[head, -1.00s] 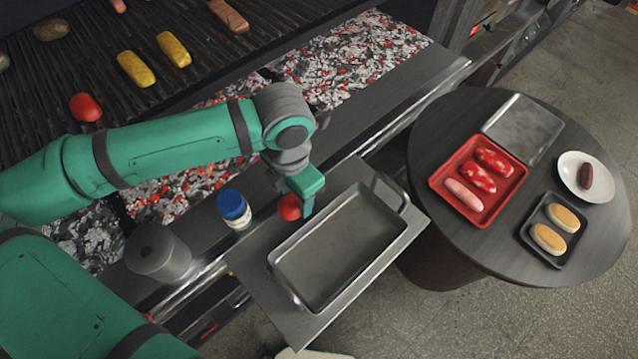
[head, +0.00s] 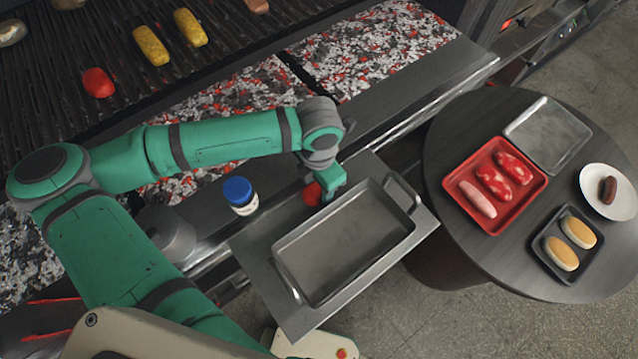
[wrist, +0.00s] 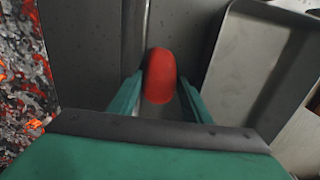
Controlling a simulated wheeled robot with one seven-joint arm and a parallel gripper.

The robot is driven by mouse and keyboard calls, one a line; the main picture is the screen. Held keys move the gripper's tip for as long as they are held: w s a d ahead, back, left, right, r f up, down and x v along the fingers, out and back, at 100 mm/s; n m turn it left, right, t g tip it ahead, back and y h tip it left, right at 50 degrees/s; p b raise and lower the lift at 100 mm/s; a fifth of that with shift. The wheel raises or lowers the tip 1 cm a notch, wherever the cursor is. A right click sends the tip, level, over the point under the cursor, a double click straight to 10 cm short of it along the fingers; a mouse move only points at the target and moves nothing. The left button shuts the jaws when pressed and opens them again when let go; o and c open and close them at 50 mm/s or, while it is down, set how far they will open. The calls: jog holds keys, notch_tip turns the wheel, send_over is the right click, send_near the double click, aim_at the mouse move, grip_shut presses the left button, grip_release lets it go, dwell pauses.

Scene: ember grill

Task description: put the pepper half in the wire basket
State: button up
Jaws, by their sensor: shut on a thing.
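My gripper (head: 326,192) is shut on a red, rounded pepper half (head: 313,194). In the wrist view the pepper half (wrist: 160,76) sits between the two green fingertips (wrist: 160,98). It is just beyond the far long side of a grey rectangular metal pan with looped end handles (head: 345,243), not over its inside. The pan is empty and stands on a steel side shelf. No wire mesh can be made out, so I cannot tell whether this is the wire basket. Another red piece (head: 98,82) lies on the grill.
A blue-capped jar (head: 240,195) and a grey cylinder (head: 168,234) stand left of the pan. Glowing coals (head: 375,50) lie behind. The round table (head: 460,145) at right holds a red meat tray (head: 530,202), an empty metal tray (head: 565,130), a bun tray and a plate.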

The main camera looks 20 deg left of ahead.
jog(key=shift+s, duration=0.1)
jog(key=o, duration=0.8)
jog(key=shift+f, duration=0.1)
